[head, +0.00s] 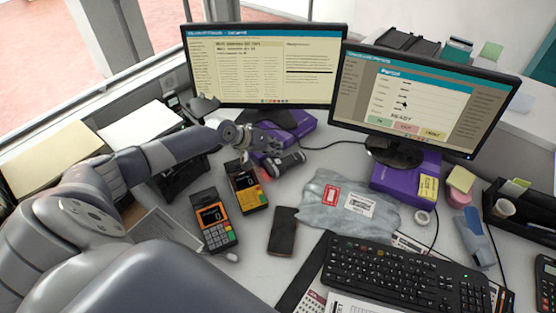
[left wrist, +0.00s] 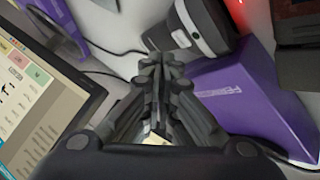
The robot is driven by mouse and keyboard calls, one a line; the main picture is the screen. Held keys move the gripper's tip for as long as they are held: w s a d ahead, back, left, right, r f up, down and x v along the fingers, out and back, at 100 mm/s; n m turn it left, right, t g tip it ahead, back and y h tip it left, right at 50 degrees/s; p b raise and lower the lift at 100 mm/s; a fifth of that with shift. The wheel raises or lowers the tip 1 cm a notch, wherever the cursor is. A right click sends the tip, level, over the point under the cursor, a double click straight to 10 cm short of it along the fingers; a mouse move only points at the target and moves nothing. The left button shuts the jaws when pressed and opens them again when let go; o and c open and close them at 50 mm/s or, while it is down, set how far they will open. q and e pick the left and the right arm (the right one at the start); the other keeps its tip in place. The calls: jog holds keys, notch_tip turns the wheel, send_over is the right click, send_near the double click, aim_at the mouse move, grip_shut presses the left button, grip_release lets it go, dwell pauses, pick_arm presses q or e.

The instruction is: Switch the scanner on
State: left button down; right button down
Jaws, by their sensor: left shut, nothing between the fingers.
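The scanner (head: 288,163) is a dark handheld unit with a grey band, lying on the counter below the left monitor. A red glow shows on the counter at its left end. In the left wrist view the scanner (left wrist: 205,28) is at the top, with red light beside its upper right end. My left gripper (head: 274,141) is just behind the scanner, over a purple box. In the left wrist view its fingers (left wrist: 158,66) are together and empty, pointing towards the scanner with a small gap visible. My right gripper is not in view.
The purple box (left wrist: 245,95) stands close beside my left fingers. Two card terminals (head: 214,226) (head: 245,187) and a phone (head: 283,231) lie in front. A grey parcel bag (head: 325,208) lies to the right. Two monitors (head: 262,65) (head: 425,100) stand behind.

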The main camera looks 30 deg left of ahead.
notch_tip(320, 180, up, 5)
jog(key=p, duration=0.4)
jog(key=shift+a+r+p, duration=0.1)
jog(key=shift+p, duration=0.2)
